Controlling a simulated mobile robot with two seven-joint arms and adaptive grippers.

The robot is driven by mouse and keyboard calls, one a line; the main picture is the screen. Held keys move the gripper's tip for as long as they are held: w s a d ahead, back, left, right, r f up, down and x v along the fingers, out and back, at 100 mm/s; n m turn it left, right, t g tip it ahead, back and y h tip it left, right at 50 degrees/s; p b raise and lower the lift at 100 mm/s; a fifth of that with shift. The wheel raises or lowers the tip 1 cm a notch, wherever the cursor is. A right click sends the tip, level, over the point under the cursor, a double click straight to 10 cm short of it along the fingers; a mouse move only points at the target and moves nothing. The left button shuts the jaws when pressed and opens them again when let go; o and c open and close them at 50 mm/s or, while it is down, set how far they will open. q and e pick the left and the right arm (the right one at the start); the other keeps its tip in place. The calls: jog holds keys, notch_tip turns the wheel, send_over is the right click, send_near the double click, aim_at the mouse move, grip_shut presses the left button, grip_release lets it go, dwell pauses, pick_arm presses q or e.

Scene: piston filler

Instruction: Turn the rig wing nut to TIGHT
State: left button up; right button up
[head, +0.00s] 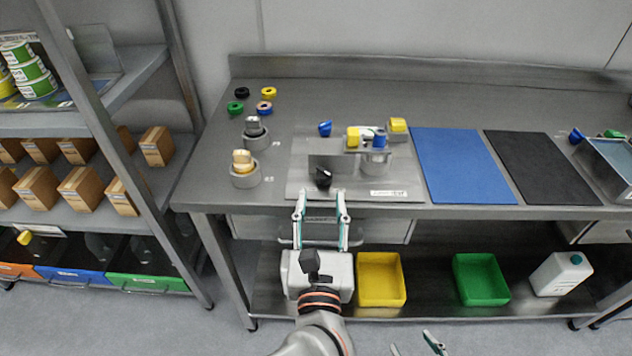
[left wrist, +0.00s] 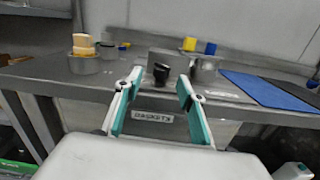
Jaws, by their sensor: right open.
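A rig on a steel base plate (head: 300,187) stands on the bench. It has an upright grey panel, with a black knob-like part (head: 323,178) low in front, seen in the left wrist view too (left wrist: 161,72). Blue and yellow parts sit around a metal cup (head: 375,163). I cannot tell for sure which part is the wing nut, and no TIGHT mark is readable. My left gripper (head: 321,198) is open and empty at the bench's front edge, its fingertips either side of the black part's line and short of it. My right gripper (head: 414,345) is open, low and partly cut off.
Cups (head: 246,181) stand left of the rig, with coloured rings behind. A blue mat (head: 463,165) and black mat (head: 540,167) lie to the right. A drawer labelled GASKETS (left wrist: 153,116) is under the bench edge. Yellow (head: 381,279) and green bins sit on the lower shelf.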

aim_at(324, 181)
pick_arm(q)
jog(key=shift+w+d+f, duration=0.1)
jog(key=shift+w+f, duration=0.1)
jog(key=shift+w, duration=1.75)
jog(key=shift+w+d+f, duration=0.1)
jog(key=shift+w+f, duration=0.1)
jog(key=shift+w, duration=1.7)
jog(key=c, duration=1.1)
